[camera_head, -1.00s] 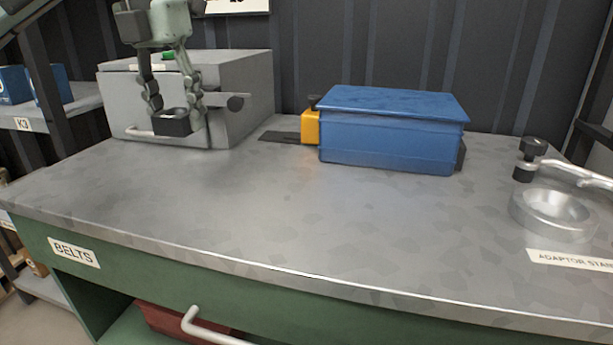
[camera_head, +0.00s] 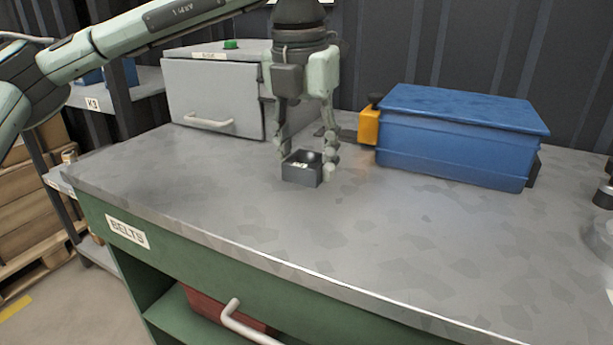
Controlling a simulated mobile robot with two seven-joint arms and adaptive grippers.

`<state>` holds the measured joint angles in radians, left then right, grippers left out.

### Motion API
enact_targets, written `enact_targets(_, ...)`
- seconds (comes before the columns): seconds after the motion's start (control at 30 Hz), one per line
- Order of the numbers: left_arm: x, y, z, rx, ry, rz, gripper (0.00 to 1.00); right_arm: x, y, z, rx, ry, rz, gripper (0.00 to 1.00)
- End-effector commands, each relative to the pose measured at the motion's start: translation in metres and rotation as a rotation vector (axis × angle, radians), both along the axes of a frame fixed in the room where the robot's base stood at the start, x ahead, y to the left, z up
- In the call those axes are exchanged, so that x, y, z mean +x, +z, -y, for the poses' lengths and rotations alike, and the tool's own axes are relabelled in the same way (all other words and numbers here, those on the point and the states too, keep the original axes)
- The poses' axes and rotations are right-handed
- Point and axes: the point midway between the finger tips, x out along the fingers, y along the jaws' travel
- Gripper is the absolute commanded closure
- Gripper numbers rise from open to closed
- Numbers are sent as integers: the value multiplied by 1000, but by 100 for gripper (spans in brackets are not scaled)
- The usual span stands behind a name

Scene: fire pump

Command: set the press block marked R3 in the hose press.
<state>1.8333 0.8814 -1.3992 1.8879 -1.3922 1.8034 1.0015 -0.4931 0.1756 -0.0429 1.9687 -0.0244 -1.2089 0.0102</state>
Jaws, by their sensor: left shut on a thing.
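My left gripper (camera_head: 307,166) points down over the bench top, in front of the grey box. It is shut on a small dark square press block (camera_head: 302,174) with a round hollow in its top. A small white label shows inside the block, too small to read. The block is at or just above the bench surface; I cannot tell if it touches. The grey box (camera_head: 212,92), with a handle on its closed front and a green button on top, may be the hose press. The gripper and arm hide part of its right side. My right gripper is not in view.
A blue lidded bin (camera_head: 455,145) with a yellow block (camera_head: 369,126) at its left end stands right of my gripper. A metal fitting (camera_head: 603,197) is cut off at the right edge. The front of the bench top (camera_head: 330,235) is clear. A BELTS label (camera_head: 127,231) marks the bench front.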

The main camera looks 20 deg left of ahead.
Motion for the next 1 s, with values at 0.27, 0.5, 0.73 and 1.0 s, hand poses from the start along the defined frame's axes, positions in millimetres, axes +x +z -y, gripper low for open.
enact_targets(0.27,0,-35,-1,-1,2,0,94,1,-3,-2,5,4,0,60)
enact_targets(0.5,0,-37,-1,-1,2,2,94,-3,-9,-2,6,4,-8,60)
enact_targets(0.73,0,-40,-1,-1,2,2,94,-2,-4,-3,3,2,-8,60)
enact_targets(1.0,0,-40,-1,-1,2,0,32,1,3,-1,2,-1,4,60)
